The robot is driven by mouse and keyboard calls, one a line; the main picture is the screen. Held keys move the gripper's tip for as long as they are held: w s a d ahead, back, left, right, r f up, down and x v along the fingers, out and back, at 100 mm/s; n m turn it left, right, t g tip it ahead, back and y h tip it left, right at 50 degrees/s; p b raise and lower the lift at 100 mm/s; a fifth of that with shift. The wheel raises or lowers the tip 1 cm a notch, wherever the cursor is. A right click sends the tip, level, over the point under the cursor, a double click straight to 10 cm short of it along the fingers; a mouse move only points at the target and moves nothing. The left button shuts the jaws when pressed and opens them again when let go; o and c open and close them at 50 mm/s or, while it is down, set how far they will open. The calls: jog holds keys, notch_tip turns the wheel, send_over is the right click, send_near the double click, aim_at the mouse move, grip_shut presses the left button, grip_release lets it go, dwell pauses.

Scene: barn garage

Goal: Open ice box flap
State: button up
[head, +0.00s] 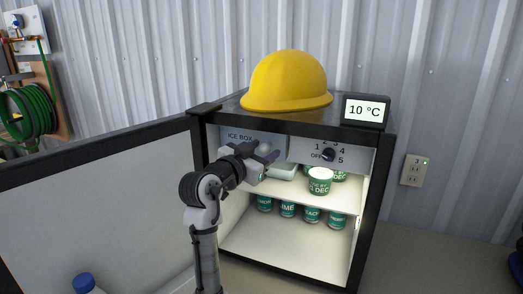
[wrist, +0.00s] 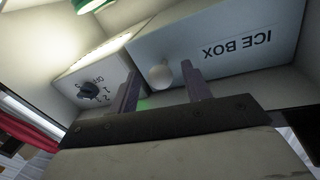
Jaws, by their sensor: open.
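The ice box flap (head: 238,137) is a pale grey panel lettered "ICE BOX" at the upper left inside the small fridge (head: 368,205). In the wrist view the flap (wrist: 225,50) appears tilted, with a round white knob (wrist: 161,76) near its edge. My gripper (head: 270,156) is in front of the flap. In the wrist view its two fingers (wrist: 160,88) are apart, with the knob showing between and just beyond their tips. I cannot tell whether a finger touches the knob. The flap looks shut.
The fridge door (head: 100,190) stands open at the left. A thermostat dial (head: 328,154) sits right of the flap. Green-labelled cans (head: 320,182) and a pale container (head: 281,172) stand on the shelf; more cans stand below. A yellow hard hat (head: 288,82) and temperature display (head: 365,110) are on top.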

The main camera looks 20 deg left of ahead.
grip_shut()
jog(key=shift+s+a+m+g+h+b, duration=0.5)
jog(key=shift+s+m+h, duration=0.3)
jog(key=shift+h, duration=0.25)
jog(key=shift+s+a+m+g+h+b, duration=0.4)
jog(key=shift+s+a+m+h, duration=0.25)
jog(key=shift+s+h, duration=0.35)
jog(key=shift+s+a+m+g+h+b, duration=0.45)
jog(key=shift+s+m+h, duration=0.3)
jog(key=shift+h, duration=0.4)
grip_release()
jog(key=b+v, duration=0.3)
jog(key=v, duration=0.9)
jog(key=shift+r, duration=0.1)
